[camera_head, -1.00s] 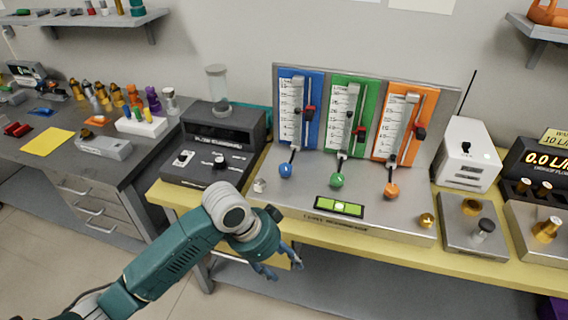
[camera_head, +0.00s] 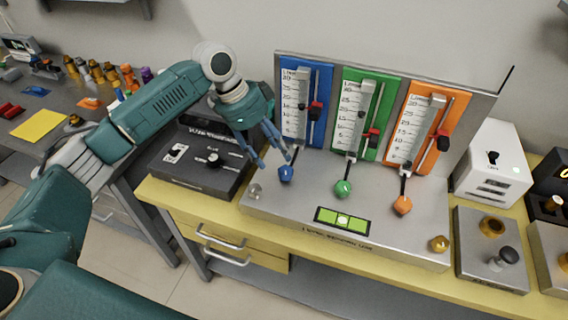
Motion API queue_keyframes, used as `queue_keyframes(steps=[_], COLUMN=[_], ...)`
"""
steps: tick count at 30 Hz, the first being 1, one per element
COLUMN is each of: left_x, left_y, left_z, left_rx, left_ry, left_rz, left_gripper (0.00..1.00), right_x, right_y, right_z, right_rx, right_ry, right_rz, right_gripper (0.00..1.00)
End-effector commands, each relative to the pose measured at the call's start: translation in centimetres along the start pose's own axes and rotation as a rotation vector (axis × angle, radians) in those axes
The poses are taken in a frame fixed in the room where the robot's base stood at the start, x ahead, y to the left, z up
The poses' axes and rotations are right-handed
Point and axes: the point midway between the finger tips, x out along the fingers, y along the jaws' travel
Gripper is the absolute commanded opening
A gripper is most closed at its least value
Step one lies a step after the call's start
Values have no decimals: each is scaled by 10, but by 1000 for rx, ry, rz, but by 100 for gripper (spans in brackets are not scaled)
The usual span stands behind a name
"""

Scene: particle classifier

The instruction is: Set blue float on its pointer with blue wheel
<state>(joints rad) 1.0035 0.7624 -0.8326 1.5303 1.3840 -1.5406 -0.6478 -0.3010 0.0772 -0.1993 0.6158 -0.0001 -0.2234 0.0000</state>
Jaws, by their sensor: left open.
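The blue flowmeter panel (camera_head: 322,75) stands at the left of three upright panels, with a numbered scale. A red and black pointer (camera_head: 315,111) sits on a rod at the right of its scale. The blue wheel (camera_head: 286,174) is on the metal base below the panel, on a short stem. My left gripper (camera_head: 274,160) is open, its fingers pointing down just left of and above the blue wheel. I cannot tell whether a finger touches it. My right gripper is out of view.
Green (camera_head: 343,189) and orange (camera_head: 402,205) wheels stand to the right on the same base. A green level (camera_head: 342,221) and a brass knob (camera_head: 439,244) lie toward the front. A dark box (camera_head: 200,158) with switches is left of the base, below my arm.

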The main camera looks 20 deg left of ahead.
Motion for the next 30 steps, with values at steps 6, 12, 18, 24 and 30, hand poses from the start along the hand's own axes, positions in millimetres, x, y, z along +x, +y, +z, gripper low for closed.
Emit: queue_keyframes(steps=[6, 12, 18, 24, 30], left_x=[42, 67, 75, 74, 74], left_y=[1, 0, 0, 0, 0], left_z=[0, 0, 0, 0, 0], left_rx=[-1, -2, 0, 0, 0], left_ry=[-1, -1, 0, 0, 1], left_rz=[4, 1, 0, 0, -1], left_gripper=[51, 51, 51, 49, 9], right_x=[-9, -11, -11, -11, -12], right_y=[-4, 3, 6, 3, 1], right_z=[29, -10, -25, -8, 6], right_rx=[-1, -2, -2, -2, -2], right_ry=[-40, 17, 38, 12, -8], right_rz=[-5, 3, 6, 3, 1], right_gripper=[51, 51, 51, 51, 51])
